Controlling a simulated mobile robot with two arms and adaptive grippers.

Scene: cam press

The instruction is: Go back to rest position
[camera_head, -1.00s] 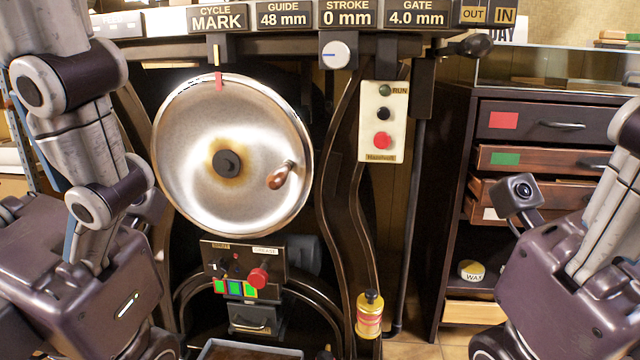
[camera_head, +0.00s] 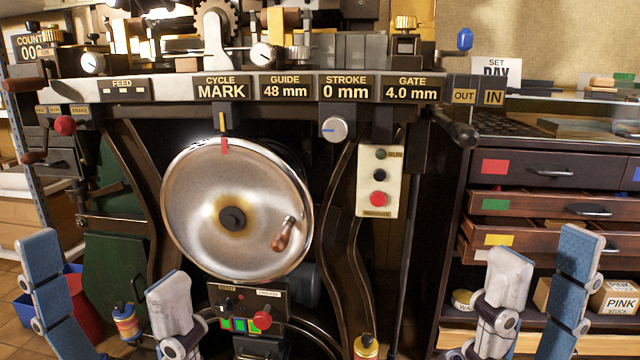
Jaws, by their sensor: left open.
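My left gripper (camera_head: 103,260) is low at the left, fingers pointing up. Its blue-padded finger and grey finger stand wide apart with nothing between them, so it is open. My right gripper (camera_head: 545,247) is low at the right, also fingers up. Its grey and blue-padded fingers are apart, with drawers and shelf showing between them. Both grippers appear in front of the press, holding nothing that I can see. Their palms and wrists are cut off by the bottom edge.
The press has a large metal handwheel (camera_head: 238,208) and a button panel (camera_head: 378,182). Drawers (camera_head: 540,203) stand slightly open at the right. Pink stock boxes (camera_head: 618,298) sit on the right shelf.

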